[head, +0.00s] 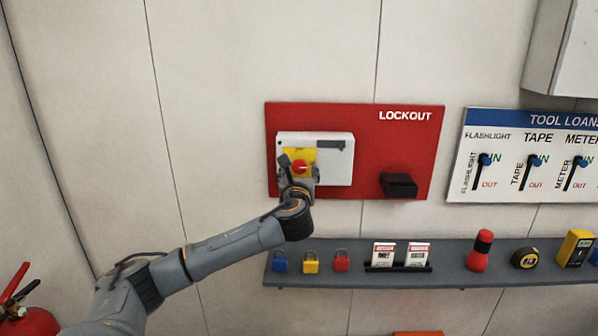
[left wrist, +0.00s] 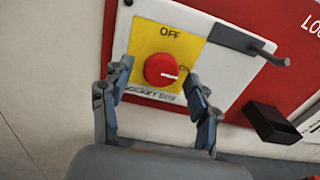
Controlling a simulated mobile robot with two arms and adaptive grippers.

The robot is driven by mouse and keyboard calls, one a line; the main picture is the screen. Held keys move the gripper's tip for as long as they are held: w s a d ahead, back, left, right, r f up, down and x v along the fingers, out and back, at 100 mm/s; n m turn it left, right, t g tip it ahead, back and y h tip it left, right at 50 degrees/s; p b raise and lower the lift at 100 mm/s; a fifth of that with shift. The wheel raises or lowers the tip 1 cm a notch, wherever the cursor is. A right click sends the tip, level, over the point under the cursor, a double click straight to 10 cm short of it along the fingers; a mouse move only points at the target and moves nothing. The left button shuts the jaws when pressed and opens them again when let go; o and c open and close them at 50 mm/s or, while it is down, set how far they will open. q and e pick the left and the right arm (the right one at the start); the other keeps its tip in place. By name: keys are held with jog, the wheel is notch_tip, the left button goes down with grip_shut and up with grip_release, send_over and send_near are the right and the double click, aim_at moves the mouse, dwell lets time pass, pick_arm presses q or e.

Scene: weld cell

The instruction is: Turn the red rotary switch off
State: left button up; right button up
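The red rotary switch (head: 300,167) sits on a yellow plate on a white box (head: 335,166) on the red lockout board (head: 400,145). The left wrist view shows the round red knob (left wrist: 160,70) with a white mark pointing right, towards the partly visible "ON". "OFF" is printed above it, on the yellow plate (left wrist: 150,42). My left gripper (head: 299,172) is in front of the switch. In the left wrist view its fingers (left wrist: 159,78) are open, one on each side of the knob, with gaps between. My right gripper is not in view.
A grey bar (left wrist: 250,46) sticks out at the box's upper right. A black holder (head: 398,185) juts from the board. Below, a grey shelf (head: 350,276) carries padlocks, tags and tools. The tool loan board (head: 525,190) hangs to the right.

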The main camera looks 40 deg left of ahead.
pick_arm(q)
jog(key=c, duration=1.1)
jog(key=shift+n, duration=0.4)
jog(key=n+b, duration=0.1)
jog(key=n, duration=0.3)
jog(key=shift+d, duration=0.1)
jog(key=n+b, duration=0.1)
jog(key=n, duration=0.3)
jog(key=shift+n, duration=0.3)
jog(key=n+b, duration=0.1)
jog(key=n, duration=0.3)
jog(key=shift+w, duration=0.1)
jog(key=shift+r+n+b, duration=0.1)
jog(key=shift+n+b, duration=0.55)
jog(key=shift+n, duration=1.55)
